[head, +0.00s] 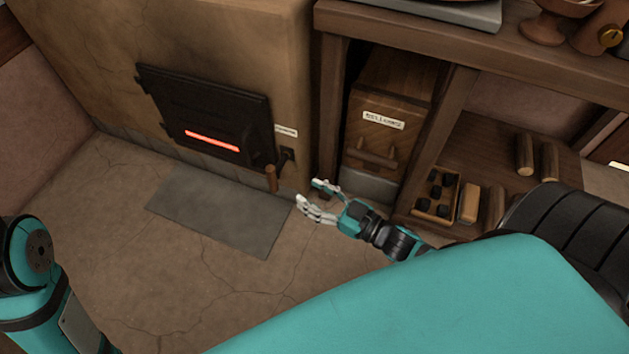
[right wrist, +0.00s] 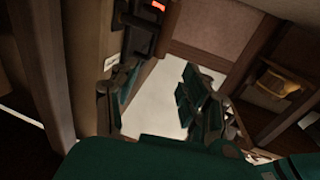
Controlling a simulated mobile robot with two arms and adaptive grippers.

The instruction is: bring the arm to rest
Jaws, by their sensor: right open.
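My right gripper (head: 314,195) is in the middle of the head view, with teal and white fingers spread apart and nothing between them. It is in front of the shelf unit's left post, to the right of the stove door's wooden handle. In the right wrist view its fingers (right wrist: 150,96) stand apart on either side of a pale, empty gap. My right arm reaches in from the lower right. Part of my left arm shows at the left edge of the head view; its gripper is outside the picture.
A clay stove has a dark door (head: 205,115) with a glowing red slot and a wooden handle (head: 271,178). A grey floor plate (head: 220,210) lies before it. The wooden shelf unit (head: 450,115) holds a labelled box (head: 380,150) and a small tray (head: 457,190). The left floor is clear.

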